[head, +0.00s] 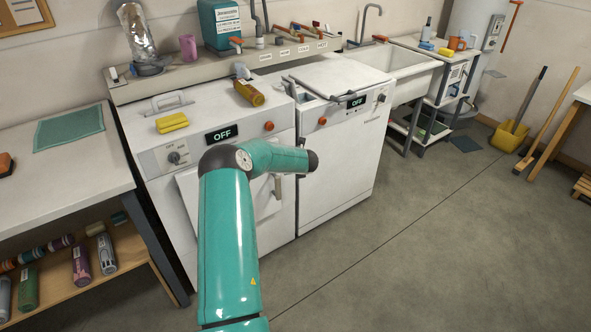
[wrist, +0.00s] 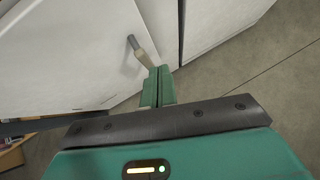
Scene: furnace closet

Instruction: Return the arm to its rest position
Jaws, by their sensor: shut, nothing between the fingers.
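My teal arm (head: 228,240) rises from the bottom of the head view and bends right at its elbow, in front of the left white machine (head: 225,110). My gripper (wrist: 158,86) shows in the wrist view, its two green fingers shut together with nothing between them. Its fingertips appear close to a door handle (wrist: 141,52) on a white door; I cannot tell whether they touch. In the head view the handle (head: 278,187) shows just below my arm, and my gripper's fingers are hidden there.
Both machines' displays read OFF. A yellow sponge (head: 172,122) and an amber bottle (head: 249,92) lie on the left machine. A workbench (head: 55,185) stands at the left, a sink (head: 400,65) at the back.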

